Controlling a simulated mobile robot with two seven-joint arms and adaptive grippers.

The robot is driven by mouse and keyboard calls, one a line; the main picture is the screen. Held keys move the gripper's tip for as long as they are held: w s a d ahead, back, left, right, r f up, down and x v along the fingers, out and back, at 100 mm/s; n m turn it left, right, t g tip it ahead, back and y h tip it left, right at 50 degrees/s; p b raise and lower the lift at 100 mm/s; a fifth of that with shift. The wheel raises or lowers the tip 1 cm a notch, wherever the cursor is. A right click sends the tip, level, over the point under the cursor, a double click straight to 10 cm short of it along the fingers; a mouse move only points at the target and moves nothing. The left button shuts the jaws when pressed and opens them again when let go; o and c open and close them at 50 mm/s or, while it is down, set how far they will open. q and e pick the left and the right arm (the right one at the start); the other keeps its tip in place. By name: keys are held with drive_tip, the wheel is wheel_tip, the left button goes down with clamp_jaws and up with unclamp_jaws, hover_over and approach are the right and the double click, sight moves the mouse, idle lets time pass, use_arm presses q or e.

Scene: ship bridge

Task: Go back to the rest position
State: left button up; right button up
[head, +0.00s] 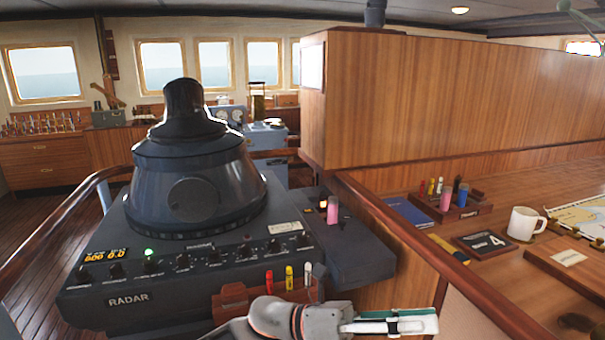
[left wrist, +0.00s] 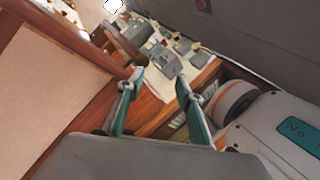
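My left gripper (head: 425,322) shows at the bottom of the head view, its arm coming in from the left. It is in front of the radar console (head: 128,301) and level with the lower edge of the chart table. In the left wrist view my left gripper (left wrist: 160,78) has its two teal-lined fingers apart, with nothing between them. My right gripper is in neither view.
The radar console, with red, yellow and white pegs at its front, is close behind my left arm. The chart table at the right holds a white mug (head: 522,224), a blue book (head: 405,212) and a pen holder (head: 456,213). A wooden rail (head: 60,228) runs at the left.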

use_arm(q)
drive_tip(key=w+a+f+n+t+y, duration=0.45)
drive_tip(key=a+f+n+t, duration=0.35)
drive_tip(key=n+t, duration=0.5)
drive_tip(key=w+a+f+n+t+y, duration=0.4)
drive_tip(key=a+f+n+t, duration=0.45)
drive_tip(key=n, duration=0.95)
drive_tip(key=s+a+f+n+g+y, duration=0.2)
drive_tip(key=s+a+f+n+y, duration=0.2)
drive_tip(key=s+a+f+n, duration=0.3)
drive_tip(key=s+a+f+n+g+y, duration=0.3)
drive_tip(key=s+a+f+n+y, duration=0.2)
drive_tip(key=a+f, duration=0.9)
drive_tip(key=s+f+n, duration=0.2)
drive_tip(key=s+f, duration=0.2)
drive_tip(key=shift+s, duration=0.25)
